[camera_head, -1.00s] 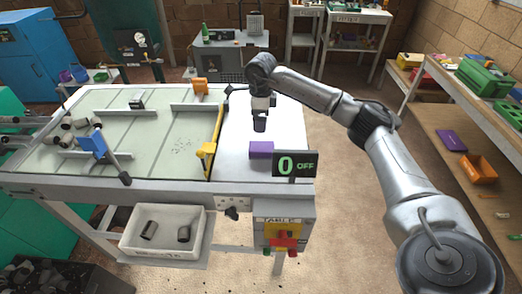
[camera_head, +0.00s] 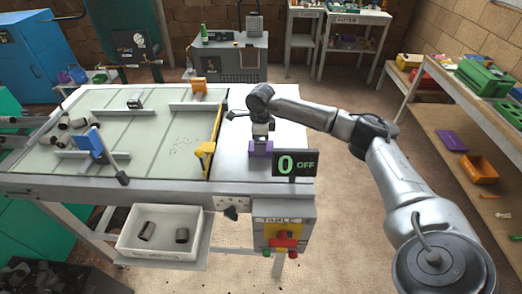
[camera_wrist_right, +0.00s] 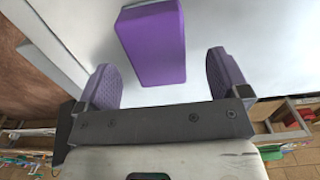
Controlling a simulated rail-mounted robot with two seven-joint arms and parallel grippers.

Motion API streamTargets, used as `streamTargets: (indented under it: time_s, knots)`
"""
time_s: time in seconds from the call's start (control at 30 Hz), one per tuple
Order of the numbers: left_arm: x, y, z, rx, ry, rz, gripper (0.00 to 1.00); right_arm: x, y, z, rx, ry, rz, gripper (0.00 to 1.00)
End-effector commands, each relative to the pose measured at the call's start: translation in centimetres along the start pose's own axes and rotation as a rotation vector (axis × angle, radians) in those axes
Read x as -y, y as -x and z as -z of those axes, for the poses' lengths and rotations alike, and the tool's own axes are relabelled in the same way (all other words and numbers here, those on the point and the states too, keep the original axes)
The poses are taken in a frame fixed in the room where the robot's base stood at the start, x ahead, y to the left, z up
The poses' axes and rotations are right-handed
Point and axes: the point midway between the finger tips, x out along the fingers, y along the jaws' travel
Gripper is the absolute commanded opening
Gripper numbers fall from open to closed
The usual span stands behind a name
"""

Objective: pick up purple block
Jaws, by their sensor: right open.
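I cannot tell whether the fingers reach down beside the block. My left gripper is not in view.
A black sign (camera_head: 295,164) stands at the table's front right corner, close to the block. A yellow bar (camera_head: 207,150) lies left of it. Grey cylinders (camera_head: 70,128) are at the table's left. A white bin (camera_head: 160,232) with two dark cylinders hangs below.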

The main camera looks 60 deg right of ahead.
Motion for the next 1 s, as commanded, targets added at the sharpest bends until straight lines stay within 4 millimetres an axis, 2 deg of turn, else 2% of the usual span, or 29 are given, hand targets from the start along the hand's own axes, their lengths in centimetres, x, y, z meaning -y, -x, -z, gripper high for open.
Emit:
streamTargets:
  time_s: [0.23, 0.53, 1.0]
  knots:
    - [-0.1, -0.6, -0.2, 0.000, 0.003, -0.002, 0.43, -0.3, -3.4, 0.2, -0.003, 0.000, -0.002, 0.94]
    - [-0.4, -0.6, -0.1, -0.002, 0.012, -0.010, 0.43, -0.3, -3.9, 0.1, -0.001, 0.000, 0.000, 0.93]
    - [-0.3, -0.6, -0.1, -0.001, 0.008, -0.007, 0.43, -0.3, -3.9, 0.1, -0.001, 0.000, 0.000, 0.48]
